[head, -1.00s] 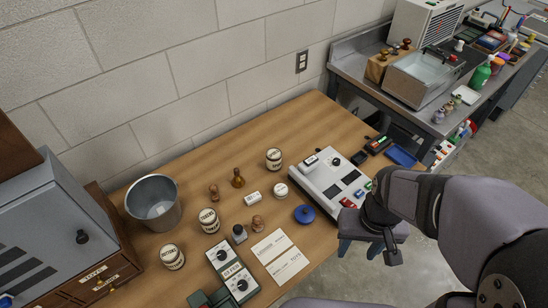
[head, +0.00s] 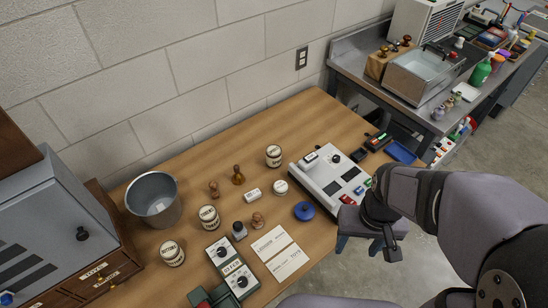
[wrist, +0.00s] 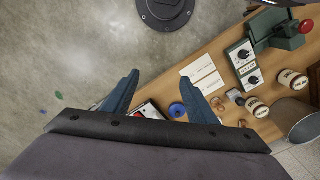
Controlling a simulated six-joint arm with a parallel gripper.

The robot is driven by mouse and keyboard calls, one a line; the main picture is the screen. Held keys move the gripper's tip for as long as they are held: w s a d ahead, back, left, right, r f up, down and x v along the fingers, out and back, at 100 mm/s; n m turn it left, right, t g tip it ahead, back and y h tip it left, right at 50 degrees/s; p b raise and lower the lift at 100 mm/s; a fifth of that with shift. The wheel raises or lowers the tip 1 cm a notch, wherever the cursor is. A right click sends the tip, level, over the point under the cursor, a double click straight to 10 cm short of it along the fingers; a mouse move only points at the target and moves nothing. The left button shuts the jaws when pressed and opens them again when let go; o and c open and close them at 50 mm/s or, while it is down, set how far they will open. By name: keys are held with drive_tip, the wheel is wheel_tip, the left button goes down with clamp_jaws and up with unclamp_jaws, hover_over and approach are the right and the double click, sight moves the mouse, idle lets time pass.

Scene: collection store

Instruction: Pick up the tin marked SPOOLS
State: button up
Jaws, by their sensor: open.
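Three white tins with dark lettering stand upright on the wooden table: one at the back (head: 273,156), one in the middle (head: 208,217) and one at the front left (head: 171,254). Their lettering is too small to read surely, so I cannot tell which is marked SPOOLS. Two tins also show at the right of the wrist view, an upper one (wrist: 292,79) and a lower one (wrist: 256,107). My gripper (wrist: 160,76) is open and empty, its blue fingers apart. In the head view it hangs beyond the table's right edge, well away from the tins.
A metal bucket (head: 155,202), stamps (head: 238,175), a blue round object (head: 304,211), paper cards (head: 278,253) and a dial box (head: 232,268) crowd the table. A white console (head: 328,180) stands between my gripper and the back tin. A grey cabinet (head: 50,225) is at left.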

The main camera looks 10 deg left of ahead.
drive_tip(key=shift+o, duration=1.4)
